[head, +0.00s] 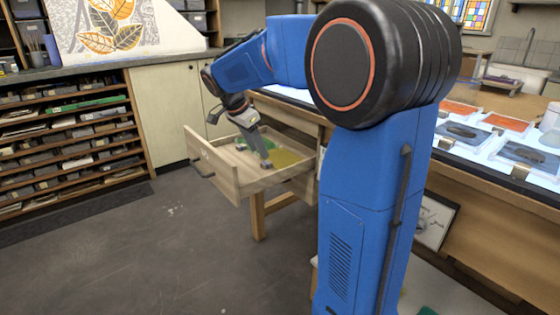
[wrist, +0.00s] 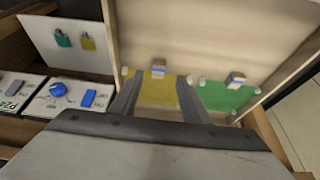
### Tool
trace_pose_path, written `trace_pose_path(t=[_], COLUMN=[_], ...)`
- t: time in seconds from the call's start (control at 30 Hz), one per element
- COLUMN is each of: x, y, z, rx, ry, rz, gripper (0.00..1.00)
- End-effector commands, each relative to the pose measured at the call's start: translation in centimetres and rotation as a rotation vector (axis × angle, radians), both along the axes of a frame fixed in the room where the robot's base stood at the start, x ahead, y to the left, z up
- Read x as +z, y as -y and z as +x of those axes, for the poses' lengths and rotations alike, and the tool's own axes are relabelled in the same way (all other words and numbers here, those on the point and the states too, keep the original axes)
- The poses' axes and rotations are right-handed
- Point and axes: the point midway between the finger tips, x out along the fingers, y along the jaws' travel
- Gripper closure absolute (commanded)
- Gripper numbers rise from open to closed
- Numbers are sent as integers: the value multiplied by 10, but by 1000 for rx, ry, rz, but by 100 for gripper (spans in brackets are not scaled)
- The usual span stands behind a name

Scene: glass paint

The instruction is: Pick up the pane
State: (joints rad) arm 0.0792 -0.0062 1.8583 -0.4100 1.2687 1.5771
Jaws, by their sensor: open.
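Two coloured panes lie in an open wooden drawer (head: 215,170). The yellow pane (head: 288,159) also shows in the wrist view (wrist: 160,90), with a small blue and white block at its far edge. The green pane (wrist: 228,97) lies to its right there, with a similar block; in the head view it is partly hidden behind my gripper. My gripper (head: 266,163) reaches down into the drawer. In the wrist view my gripper (wrist: 161,80) is open, its two fingers on either side of the yellow pane's middle, with nothing seen held between them. Whether the fingertips touch the pane cannot be told.
The drawer walls stand close around my gripper. A white card (wrist: 75,45) with green and yellow marks stands left in the wrist view, near panels with blue parts (wrist: 58,90). A lit bench with trays (head: 462,131) is at the right. A shelf rack (head: 70,140) stands left; floor between is clear.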

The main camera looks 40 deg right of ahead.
Motion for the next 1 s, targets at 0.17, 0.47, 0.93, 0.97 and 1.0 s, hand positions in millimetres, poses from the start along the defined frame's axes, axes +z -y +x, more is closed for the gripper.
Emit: trace_pose_path(t=[0.17, 0.47, 0.93, 0.97, 1.0], x=[-10, -44, -51, -51, -51], y=[4, 18, 21, 21, 21], z=[-1, -2, -1, -1, -1], rx=[0, 0, 0, 0, 0], ry=[-1, -1, 1, 1, 1], rz=[0, 0, 0, 0, 0], gripper=[58, 58, 86, 94, 100])
